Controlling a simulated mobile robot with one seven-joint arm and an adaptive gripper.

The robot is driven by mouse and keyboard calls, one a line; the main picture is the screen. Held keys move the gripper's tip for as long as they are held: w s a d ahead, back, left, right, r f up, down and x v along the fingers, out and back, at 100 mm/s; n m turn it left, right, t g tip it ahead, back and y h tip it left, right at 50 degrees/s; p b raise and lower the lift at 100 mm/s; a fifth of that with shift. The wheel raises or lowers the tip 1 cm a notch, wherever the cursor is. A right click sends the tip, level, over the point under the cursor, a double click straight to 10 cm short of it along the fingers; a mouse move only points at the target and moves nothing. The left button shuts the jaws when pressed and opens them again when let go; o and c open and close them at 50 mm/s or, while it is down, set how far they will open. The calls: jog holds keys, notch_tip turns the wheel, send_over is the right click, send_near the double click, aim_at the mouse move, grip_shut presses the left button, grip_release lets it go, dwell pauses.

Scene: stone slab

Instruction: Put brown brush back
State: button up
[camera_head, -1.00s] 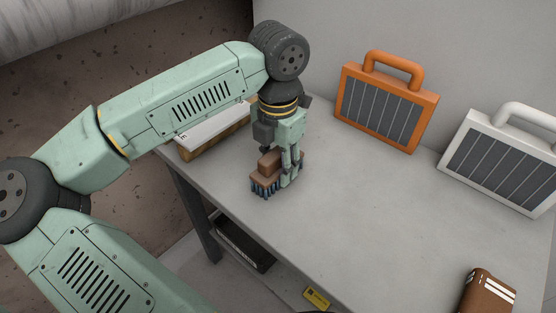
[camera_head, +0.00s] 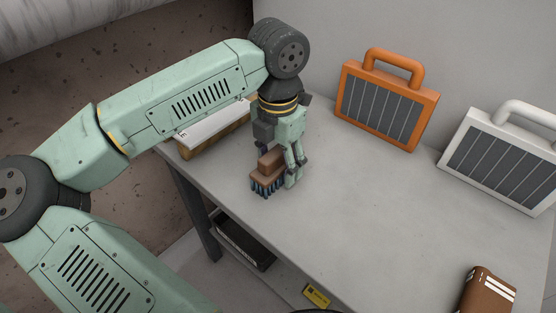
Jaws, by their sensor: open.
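The brown brush (camera_head: 268,176) stands on the grey slab near its left edge, with its blue-grey bristles down on the surface. My gripper (camera_head: 287,174) points down at the brush from above. It is open, with its visible finger at the right side of the brush. The other finger is largely hidden behind the brush and the gripper body.
An orange case (camera_head: 386,103) and a white case (camera_head: 499,160) lean against the wall at the back. A brown item with white stripes (camera_head: 486,292) lies at the front right. A white-topped block (camera_head: 212,129) is behind my arm. The slab's middle (camera_head: 370,210) is clear.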

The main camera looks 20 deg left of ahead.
notch_tip(320, 180, up, 12)
jog(key=shift+r+b, duration=0.1)
jog(key=shift+b, duration=0.55)
